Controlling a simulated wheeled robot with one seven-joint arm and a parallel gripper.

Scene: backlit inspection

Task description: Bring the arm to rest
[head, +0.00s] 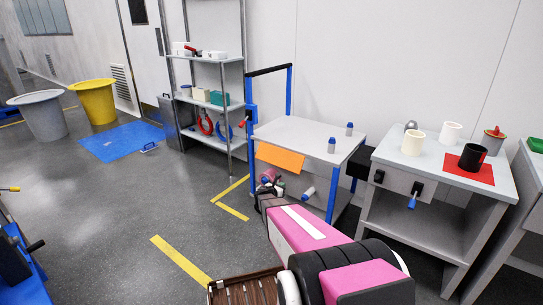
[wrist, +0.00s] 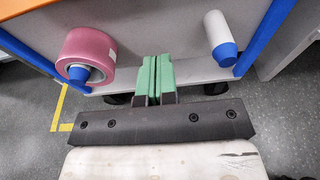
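My arm, with pink and black links, reaches from the bottom of the head view toward the cart (head: 305,132). My gripper (wrist: 153,78) has green fingers pressed together, with only a thin dark line between them and nothing visible held. A pink roll (wrist: 88,52) with a blue end lies to the left of the fingers. In the head view my gripper is small and partly hidden.
Blue-capped bottles (head: 331,146) stand on the cart, and an orange sheet (head: 280,158) hangs at its front. The right table (head: 439,165) holds white cups (head: 414,144) and a black mug (head: 472,157) on a red mat. Open floor (head: 110,205) lies left.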

